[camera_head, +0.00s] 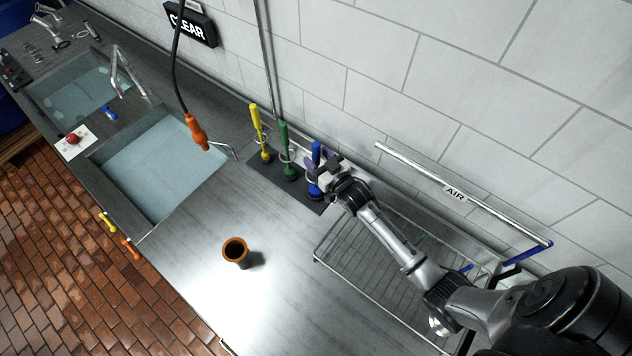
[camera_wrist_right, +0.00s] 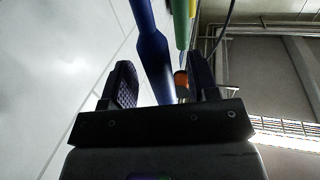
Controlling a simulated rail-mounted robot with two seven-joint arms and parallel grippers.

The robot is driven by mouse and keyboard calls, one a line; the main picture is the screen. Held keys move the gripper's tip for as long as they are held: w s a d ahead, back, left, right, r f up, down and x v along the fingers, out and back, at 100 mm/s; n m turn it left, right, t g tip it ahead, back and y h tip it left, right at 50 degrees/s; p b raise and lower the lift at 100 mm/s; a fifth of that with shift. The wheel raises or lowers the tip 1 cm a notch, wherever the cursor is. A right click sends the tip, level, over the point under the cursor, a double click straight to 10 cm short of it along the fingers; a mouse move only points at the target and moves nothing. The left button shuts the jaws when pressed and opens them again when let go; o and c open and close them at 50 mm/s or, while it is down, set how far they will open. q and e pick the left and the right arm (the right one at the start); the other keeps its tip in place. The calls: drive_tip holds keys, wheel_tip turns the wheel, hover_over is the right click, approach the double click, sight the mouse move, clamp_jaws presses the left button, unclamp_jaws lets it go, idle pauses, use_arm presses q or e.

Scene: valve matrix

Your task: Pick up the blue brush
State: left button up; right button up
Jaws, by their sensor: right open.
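The blue brush (camera_head: 316,155) stands upright at the right end of a row of brushes on a dark mat against the wall. My right gripper (camera_head: 322,168) is at the brush, reaching in from the right. In the right wrist view the blue handle (camera_wrist_right: 154,60) runs between the two open fingers of the right gripper (camera_wrist_right: 160,88), and I cannot tell whether they touch it. Part of the brush is hidden behind the gripper in the head view. My left gripper is not in view.
A green brush (camera_head: 284,150) and a yellow brush (camera_head: 258,130) stand just left of the blue one. A wire rack (camera_head: 345,262) lies under my right arm. A brown cup (camera_head: 236,252) stands on the counter. An orange-handled cable (camera_head: 196,130) hangs over the sink.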

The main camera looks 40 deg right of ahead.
drive_tip(key=shift+w, duration=0.55)
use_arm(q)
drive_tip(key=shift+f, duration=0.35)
use_arm(e)
drive_tip(key=c, duration=1)
drive_tip(key=shift+r, duration=0.1)
